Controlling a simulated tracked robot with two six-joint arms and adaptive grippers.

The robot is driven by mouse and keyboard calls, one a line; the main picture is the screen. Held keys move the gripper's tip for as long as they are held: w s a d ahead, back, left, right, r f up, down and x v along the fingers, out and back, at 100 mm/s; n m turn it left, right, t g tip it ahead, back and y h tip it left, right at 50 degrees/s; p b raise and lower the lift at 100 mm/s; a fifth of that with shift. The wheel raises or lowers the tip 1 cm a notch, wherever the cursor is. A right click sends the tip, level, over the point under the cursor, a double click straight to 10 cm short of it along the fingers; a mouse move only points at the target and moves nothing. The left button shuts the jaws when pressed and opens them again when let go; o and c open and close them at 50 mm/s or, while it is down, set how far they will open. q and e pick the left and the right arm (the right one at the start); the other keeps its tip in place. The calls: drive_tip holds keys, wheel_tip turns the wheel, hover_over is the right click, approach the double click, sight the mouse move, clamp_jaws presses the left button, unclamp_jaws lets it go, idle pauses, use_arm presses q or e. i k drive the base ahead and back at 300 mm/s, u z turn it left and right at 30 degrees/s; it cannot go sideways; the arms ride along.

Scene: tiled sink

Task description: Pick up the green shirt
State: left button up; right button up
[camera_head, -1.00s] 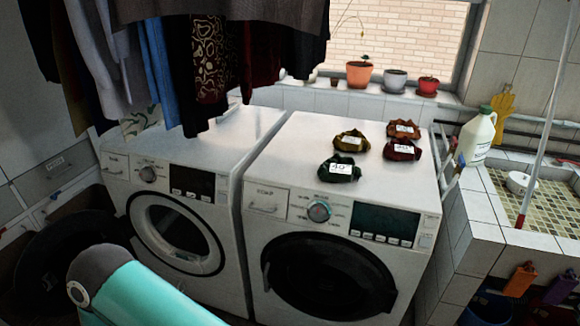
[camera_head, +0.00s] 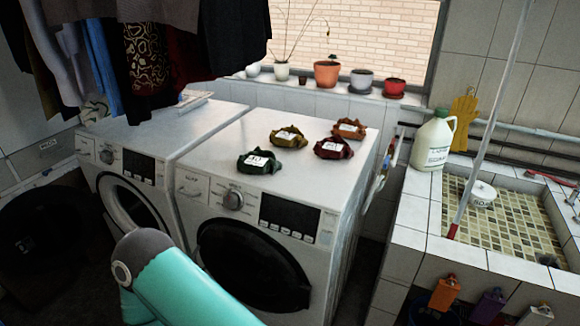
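The green shirt (camera_head: 258,162) is a small dark green folded bundle with a white label. It lies on top of the right washing machine (camera_head: 222,152), near its front edge. Beside it lie a yellow-brown bundle (camera_head: 288,137), a dark red bundle (camera_head: 333,148) and an orange-brown bundle (camera_head: 349,129), also labelled. A teal link of my arm shows at the bottom, in front of the machines. Neither gripper is in view.
Another washing machine (camera_head: 165,130) stands to the left, with clothes (camera_head: 150,50) hanging above it. A tiled sink (camera_head: 505,215) with a jug (camera_head: 433,142) on its ledge is at the right. Flower pots (camera_head: 327,74) line the windowsill.

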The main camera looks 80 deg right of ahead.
sight(259, 161)
drive_tip(key=z, duration=0.05)
drive_tip(key=k, duration=0.6)
drive_tip(key=z, duration=1.2)
drive_tip(key=i, duration=1)
drive_tip(key=z, duration=0.1)
